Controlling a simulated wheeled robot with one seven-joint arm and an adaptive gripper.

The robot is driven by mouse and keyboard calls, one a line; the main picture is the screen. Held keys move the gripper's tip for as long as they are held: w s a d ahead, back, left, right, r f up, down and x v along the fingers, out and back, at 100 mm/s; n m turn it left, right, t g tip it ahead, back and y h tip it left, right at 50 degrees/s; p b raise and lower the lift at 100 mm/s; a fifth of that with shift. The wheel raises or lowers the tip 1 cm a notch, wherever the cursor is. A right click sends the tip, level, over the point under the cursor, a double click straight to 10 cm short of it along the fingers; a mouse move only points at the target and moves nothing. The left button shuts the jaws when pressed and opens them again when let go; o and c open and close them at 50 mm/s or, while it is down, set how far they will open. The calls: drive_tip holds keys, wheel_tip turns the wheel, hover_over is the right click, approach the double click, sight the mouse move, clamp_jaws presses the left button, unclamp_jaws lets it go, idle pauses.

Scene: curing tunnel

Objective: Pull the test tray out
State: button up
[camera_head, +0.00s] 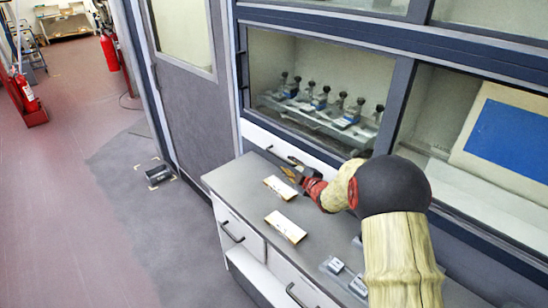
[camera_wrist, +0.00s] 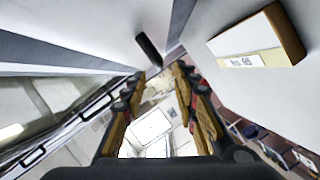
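A white front panel (camera_head: 262,138), which looks like the test tray's front, sits below the left window above the grey counter. A dark bar handle stands out from a white face in the wrist view (camera_wrist: 149,50). My gripper (camera_head: 292,173) is low over the counter's back edge, close to this panel. In the wrist view my gripper (camera_wrist: 156,88) has its two orange-and-black fingers apart, with nothing between them. The handle lies just beyond the fingertips, and I cannot tell whether they touch it. My gripper and arm hide part of the panel.
Two cream blocks (camera_head: 286,227) lie on the grey counter (camera_head: 236,180); one with a label shows close at right in the wrist view (camera_wrist: 290,32). Small clear-and-dark items (camera_head: 333,265) lie nearer. Several black-knobbed fixtures (camera_head: 320,101) stand behind the window. The floor at left is open.

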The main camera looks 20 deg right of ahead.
sight(284, 161)
drive_tip(key=b+x, duration=0.1)
drive_tip(key=x, duration=0.6)
drive_tip(key=shift+w, duration=0.3)
drive_tip(key=c, duration=0.3)
drive_tip(key=c, duration=0.4)
drive_tip(key=shift+f, duration=0.1)
clamp_jaws()
